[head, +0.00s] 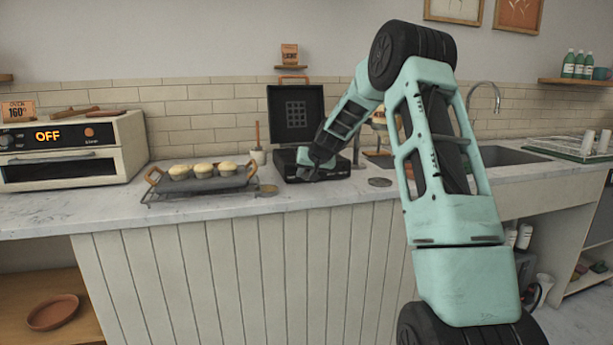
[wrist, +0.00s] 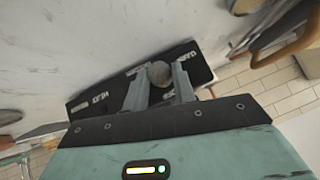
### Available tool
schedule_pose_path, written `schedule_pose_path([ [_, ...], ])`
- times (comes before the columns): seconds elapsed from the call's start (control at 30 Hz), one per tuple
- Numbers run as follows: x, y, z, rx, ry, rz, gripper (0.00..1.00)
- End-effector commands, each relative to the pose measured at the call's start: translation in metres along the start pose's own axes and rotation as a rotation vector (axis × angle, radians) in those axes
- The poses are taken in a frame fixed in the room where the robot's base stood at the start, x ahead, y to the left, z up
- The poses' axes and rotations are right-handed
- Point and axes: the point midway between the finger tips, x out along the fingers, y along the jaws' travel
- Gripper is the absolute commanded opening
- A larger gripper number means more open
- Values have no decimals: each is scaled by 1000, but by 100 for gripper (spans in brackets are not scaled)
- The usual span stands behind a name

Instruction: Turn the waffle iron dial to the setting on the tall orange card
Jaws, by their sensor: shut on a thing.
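The waffle iron (head: 312,125) stands on the counter with its black lid open upright. Its black front panel (wrist: 95,103) shows pale labels in the wrist view, blurred there. The round grey dial (wrist: 160,73) sits on that panel. My gripper (wrist: 160,88) is shut on the dial, one finger on each side; in the head view my gripper (head: 307,172) is at the iron's front and hides the dial. I cannot tell which setting the dial points to. The tall orange card (head: 289,54) stands on a small wall shelf above the iron and reads LIGHT.
A tray of muffins (head: 205,185) stands left of the iron, beside a small pot with a brush (head: 258,155). An oven (head: 75,150) showing OFF is at far left, with another orange card (head: 17,111) on top. The sink (head: 510,156) is at right.

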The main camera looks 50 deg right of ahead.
Motion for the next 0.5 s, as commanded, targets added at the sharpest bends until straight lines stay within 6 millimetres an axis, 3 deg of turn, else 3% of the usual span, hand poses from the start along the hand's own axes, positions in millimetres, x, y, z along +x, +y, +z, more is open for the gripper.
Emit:
schedule_pose_path([
  [0.5, 8, 11, 7, 257, -8, -250, 4],
])
